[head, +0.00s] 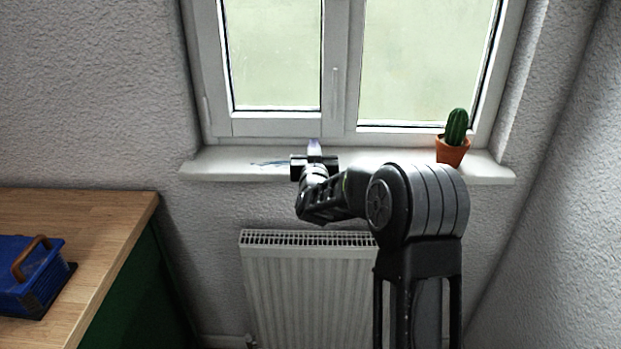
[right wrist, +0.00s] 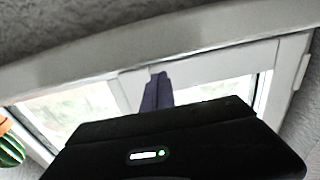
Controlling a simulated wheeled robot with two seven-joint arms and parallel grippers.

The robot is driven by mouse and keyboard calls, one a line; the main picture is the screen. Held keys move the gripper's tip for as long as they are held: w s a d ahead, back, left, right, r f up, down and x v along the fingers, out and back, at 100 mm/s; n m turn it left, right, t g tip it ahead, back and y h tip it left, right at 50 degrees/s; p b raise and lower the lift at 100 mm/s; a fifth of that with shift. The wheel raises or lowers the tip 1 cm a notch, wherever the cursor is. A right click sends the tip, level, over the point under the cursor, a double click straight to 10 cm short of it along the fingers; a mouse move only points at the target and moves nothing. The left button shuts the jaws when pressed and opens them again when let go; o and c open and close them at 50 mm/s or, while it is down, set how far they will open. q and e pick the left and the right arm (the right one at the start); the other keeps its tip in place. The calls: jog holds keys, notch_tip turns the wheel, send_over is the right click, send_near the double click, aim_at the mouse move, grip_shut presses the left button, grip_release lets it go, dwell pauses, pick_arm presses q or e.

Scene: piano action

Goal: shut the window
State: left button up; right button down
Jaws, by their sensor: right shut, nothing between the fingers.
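The white window (head: 338,125) has two glazed sashes, and its handle (head: 334,88) is on the middle upright. The left sash (head: 275,124) looks flush or nearly flush with the frame; I cannot tell whether it is fully shut. My right gripper (head: 314,146) is shut and empty, held above the sill in front of the lower edge of the window near the middle. In the right wrist view my shut fingers (right wrist: 156,92) point at the window frame (right wrist: 200,68); whether they touch it is unclear. My left gripper is not in view.
A potted cactus (head: 453,140) stands on the right of the white sill (head: 225,163). A radiator (head: 300,290) hangs below. A wooden worktop (head: 105,225) with a blue toolbox (head: 28,278) is at the left.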

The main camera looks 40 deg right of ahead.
jog(key=b+v, duration=0.1)
jog(key=v, duration=0.9)
jog(key=shift+a, duration=0.3)
jog(key=shift+f, duration=0.1)
jog(key=s+a+f+n+g+y, duration=0.15)
jog(key=a+f+y, duration=0.25)
jog(key=a+f, duration=0.5)
jog(key=s+a+f+n+g+y, duration=0.1)
jog(key=s+a+f+g+y, duration=0.15)
jog(key=a+f, duration=0.55)
jog(key=s+a+f+n+g+y, duration=0.15)
jog(key=a+f+y, duration=0.35)
jog(key=f, duration=0.7)
jog(key=s+a+f+g+y, duration=0.1)
jog(key=s+a+f+g, duration=0.2)
jog(key=s+a+f, duration=0.2)
jog(key=s+a+f+g+y, duration=0.1)
jog(key=s+a+f, duration=0.4)
jog(key=s, duration=0.7)
jog(key=s+a+f+n+g+y, duration=0.1)
jog(key=s+a+f+g, duration=0.3)
jog(key=s, duration=0.4)
notch_tip(320, 180, down, 2)
jog(key=shift+s+a+f+g+p, duration=0.1)
jog(key=shift+s+a+g+p, duration=0.3)
jog(key=shift+a, duration=0.5)
